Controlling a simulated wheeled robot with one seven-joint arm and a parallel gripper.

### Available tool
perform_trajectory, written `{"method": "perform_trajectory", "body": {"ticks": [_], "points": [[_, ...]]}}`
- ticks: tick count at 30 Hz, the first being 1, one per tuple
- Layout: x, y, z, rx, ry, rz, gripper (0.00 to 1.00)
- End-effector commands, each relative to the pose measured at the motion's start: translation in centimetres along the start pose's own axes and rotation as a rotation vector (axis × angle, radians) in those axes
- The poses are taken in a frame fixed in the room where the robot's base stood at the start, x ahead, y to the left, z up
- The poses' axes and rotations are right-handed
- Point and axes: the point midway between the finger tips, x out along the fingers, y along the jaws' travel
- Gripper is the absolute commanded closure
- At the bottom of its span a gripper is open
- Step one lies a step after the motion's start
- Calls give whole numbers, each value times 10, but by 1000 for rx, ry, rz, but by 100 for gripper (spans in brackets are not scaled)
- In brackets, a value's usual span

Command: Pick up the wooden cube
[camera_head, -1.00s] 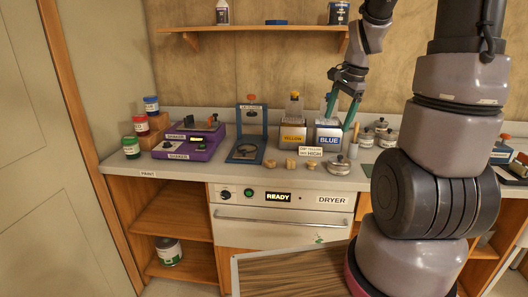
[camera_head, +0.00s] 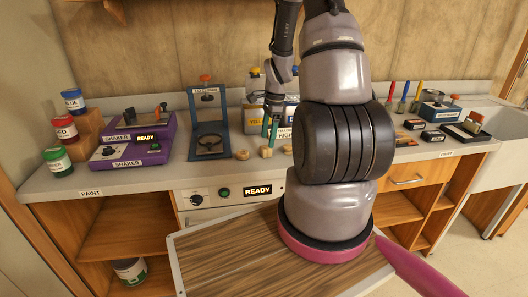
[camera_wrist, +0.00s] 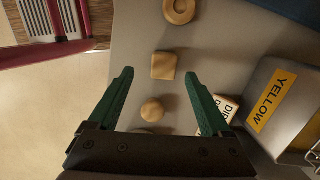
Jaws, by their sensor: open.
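The wooden cube (camera_head: 265,153) sits on the grey counter (camera_head: 180,188) between two other small wooden pieces. In the wrist view the cube (camera_wrist: 164,66) has a square top face and lies just beyond my fingertips, roughly centred between them. My gripper (camera_head: 269,134) has green fingers, spread open and empty, pointing down near the cube. In the wrist view my gripper (camera_wrist: 158,76) shows its two fingers apart. I cannot tell how high the tips are above the counter.
Round wooden pieces (camera_head: 242,155) (camera_wrist: 152,110) flank the cube. A yellow-labelled container (camera_wrist: 272,100) and a small sign (camera_wrist: 226,106) stand to the right. A blue stand (camera_head: 209,128) and purple shaker (camera_head: 130,155) are left. My arm hides part of the counter.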

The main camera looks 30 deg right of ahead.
Motion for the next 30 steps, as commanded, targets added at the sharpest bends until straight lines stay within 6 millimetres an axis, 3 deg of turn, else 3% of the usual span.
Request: {"method": "perform_trajectory", "body": {"ticks": [12, 21, 23, 28, 30], "points": [[49, -8, 0, -1, -1, 0, 18], [54, -8, 0, -1, 0, -3, 18], [54, -8, 0, -1, 0, -3, 37], [54, -8, 0, -1, 0, -3, 100], [54, -8, 0, -1, 0, -3, 100]]}}
